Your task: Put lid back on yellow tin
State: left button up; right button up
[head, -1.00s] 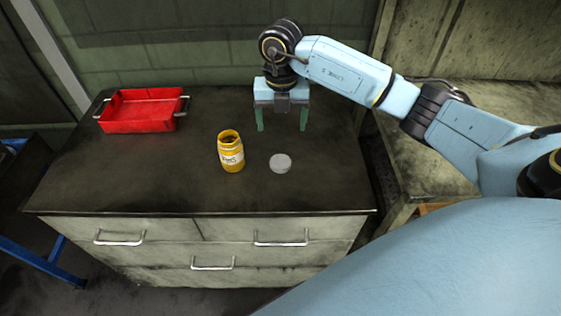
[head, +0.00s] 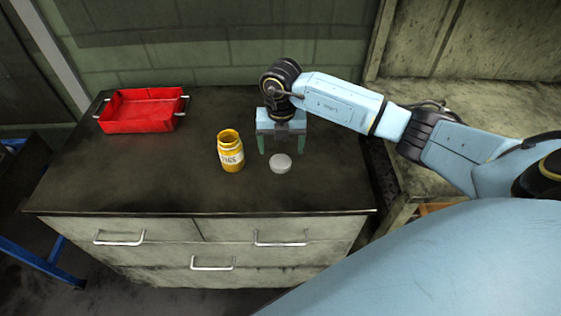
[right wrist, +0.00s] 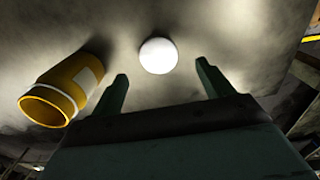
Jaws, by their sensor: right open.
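The yellow tin (head: 231,155) stands upright on the dark cabinet top, its mouth open. The grey round lid (head: 280,163) lies flat on the top, just right of the tin and apart from it. My right gripper (head: 281,150) is open and empty, fingers pointing down, just behind and above the lid. In the right wrist view the lid (right wrist: 158,56) shows white, beyond and between the two green fingertips (right wrist: 160,75). The tin (right wrist: 62,92) is there to the left, outside the fingers. My left gripper is not in view.
A red tray (head: 142,111) with handles stands at the back left of the cabinet top (head: 120,180). A wall rises behind it. The top around the tin and lid is otherwise clear. A lighter bench (head: 440,130) stands to the right.

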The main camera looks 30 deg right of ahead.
aim_at(281, 161)
notch_tip(281, 161, down, 5)
jog(key=shift+w+f, duration=0.1)
dwell(0.3)
jog(key=c, duration=1.1)
jog(key=shift+o, duration=0.2)
notch_tip(281, 161, up, 10)
